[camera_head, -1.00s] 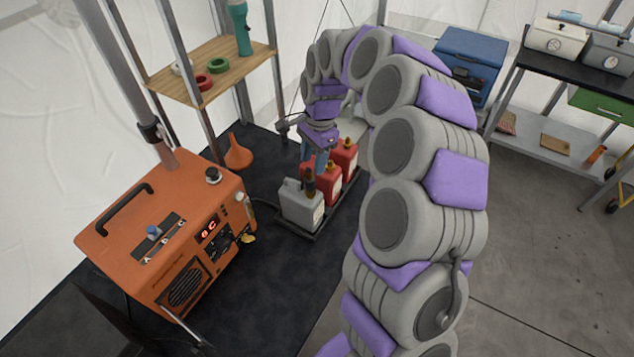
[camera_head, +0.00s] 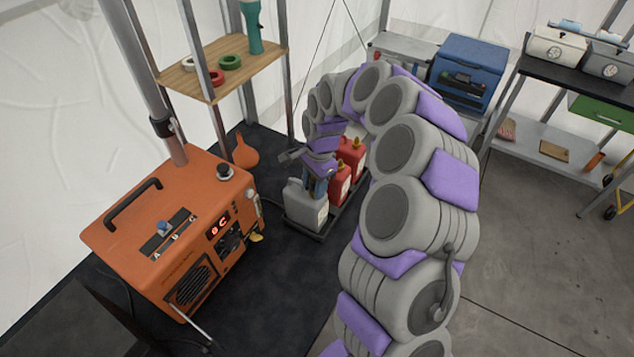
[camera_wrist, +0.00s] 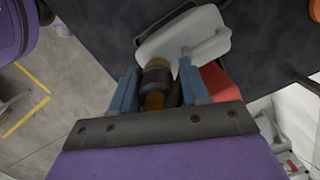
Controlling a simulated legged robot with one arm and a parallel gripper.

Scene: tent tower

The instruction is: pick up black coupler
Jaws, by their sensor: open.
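The black coupler (camera_wrist: 156,76) is a dark ribbed collar with an amber-brown part (camera_wrist: 154,101) at its near end. In the wrist view it lies between the two blue fingers of my gripper (camera_wrist: 158,68), with a gap seen on the right side. My gripper is open. The coupler is over the grey jerrycan (camera_wrist: 190,42); whether it touches the can is unclear. In the head view my gripper (camera_head: 317,186) is low at the top of the grey jerrycan (camera_head: 300,207), and its fingers mostly hide the coupler.
Red cans (camera_head: 352,157) stand close beside the grey one in a dark tray (camera_head: 318,234). An orange generator (camera_head: 165,235) stands to the left, with an orange funnel (camera_head: 245,155) behind it. A wooden shelf (camera_head: 205,80) is at the upper left. Open floor lies at right.

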